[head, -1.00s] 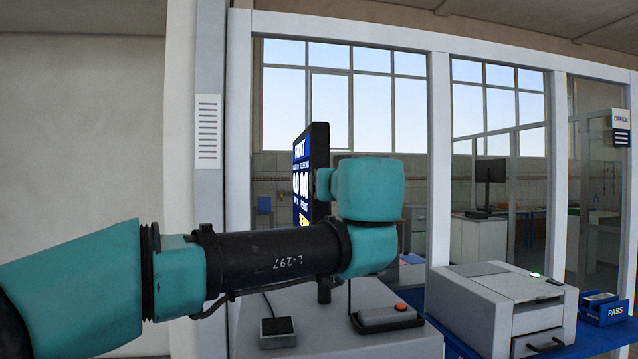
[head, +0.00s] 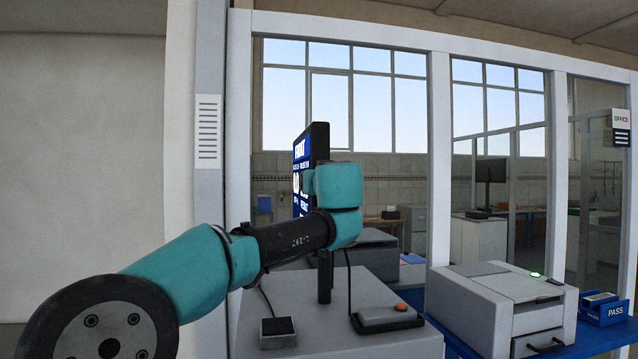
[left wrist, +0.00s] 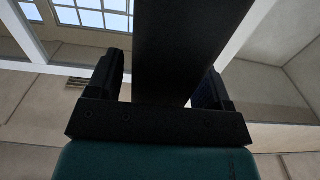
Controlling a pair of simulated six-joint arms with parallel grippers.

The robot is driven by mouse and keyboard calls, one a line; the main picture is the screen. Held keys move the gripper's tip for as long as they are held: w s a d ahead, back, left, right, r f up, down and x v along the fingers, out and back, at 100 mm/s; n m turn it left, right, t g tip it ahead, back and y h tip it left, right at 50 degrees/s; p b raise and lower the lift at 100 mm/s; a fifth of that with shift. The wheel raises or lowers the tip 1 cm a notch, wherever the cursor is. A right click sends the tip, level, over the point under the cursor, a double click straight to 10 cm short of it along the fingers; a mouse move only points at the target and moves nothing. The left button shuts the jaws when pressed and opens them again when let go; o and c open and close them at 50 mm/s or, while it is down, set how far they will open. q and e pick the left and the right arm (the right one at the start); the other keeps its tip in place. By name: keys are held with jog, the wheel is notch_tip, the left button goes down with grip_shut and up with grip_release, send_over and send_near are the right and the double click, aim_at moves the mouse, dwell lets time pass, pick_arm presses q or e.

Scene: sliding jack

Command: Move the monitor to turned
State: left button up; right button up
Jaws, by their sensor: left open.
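The monitor (head: 320,145) is a thin dark panel with a blue lit screen reading "FRONT". It stands upright on a dark post (head: 325,277) above a grey counter, its screen facing left and seen at a steep angle. My left arm's teal wrist is in front of its lower part in the head view, hiding part of it and the gripper. In the left wrist view my left gripper (left wrist: 160,75) is open, with a dark slab, apparently the monitor (left wrist: 185,45), between its two fingers. Contact cannot be told. My right gripper is not in view.
A framed window wall is behind.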

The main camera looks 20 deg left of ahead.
pick_arm(q)
jog(key=shift+w, duration=0.1)
jog(key=c, duration=1.3)
